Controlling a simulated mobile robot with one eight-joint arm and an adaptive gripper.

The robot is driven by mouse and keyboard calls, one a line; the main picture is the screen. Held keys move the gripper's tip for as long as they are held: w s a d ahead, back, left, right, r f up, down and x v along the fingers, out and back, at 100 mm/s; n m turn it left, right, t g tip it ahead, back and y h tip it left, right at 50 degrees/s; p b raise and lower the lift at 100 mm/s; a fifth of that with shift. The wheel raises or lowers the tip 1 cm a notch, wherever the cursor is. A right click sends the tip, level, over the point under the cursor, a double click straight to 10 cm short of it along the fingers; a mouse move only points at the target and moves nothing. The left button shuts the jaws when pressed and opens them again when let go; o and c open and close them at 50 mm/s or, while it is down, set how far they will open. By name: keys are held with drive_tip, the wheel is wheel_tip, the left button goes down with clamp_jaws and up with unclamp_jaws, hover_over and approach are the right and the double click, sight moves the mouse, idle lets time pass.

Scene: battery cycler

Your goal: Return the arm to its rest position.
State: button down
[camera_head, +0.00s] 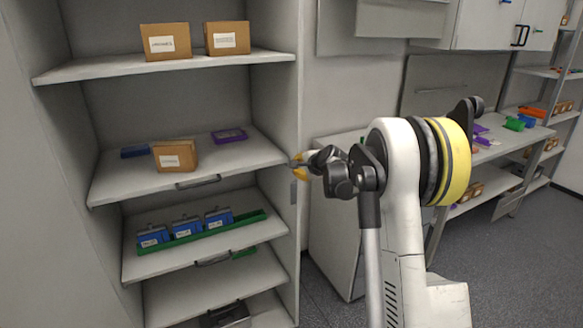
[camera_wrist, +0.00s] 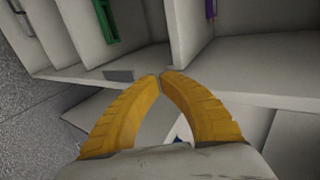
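My gripper (camera_head: 298,166) is at the right edge of the open shelf cabinet in the head view, level with the middle shelf. In the wrist view its two yellow fingers (camera_wrist: 160,76) curve together and their tips meet, with nothing seen between them. The white arm with a yellow band (camera_head: 457,160) is mine and reaches left toward the cabinet's side panel. I cannot tell whether the gripper touches the cabinet.
The cabinet's middle shelf (camera_head: 110,186) holds a cardboard box (camera_head: 175,155), a purple item (camera_head: 229,135) and a blue item. Below, several blue units stand in a green tray (camera_head: 262,215). A counter (camera_head: 335,146) stands behind my arm. Grey floor (camera_head: 520,270) is clear at right.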

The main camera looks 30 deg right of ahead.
drive_tip(key=v, duration=0.4)
drive_tip(key=shift+s+a+r+p, duration=0.1)
drive_tip(key=shift+s+r+p, duration=0.1)
drive_tip(key=shift+p, duration=0.1)
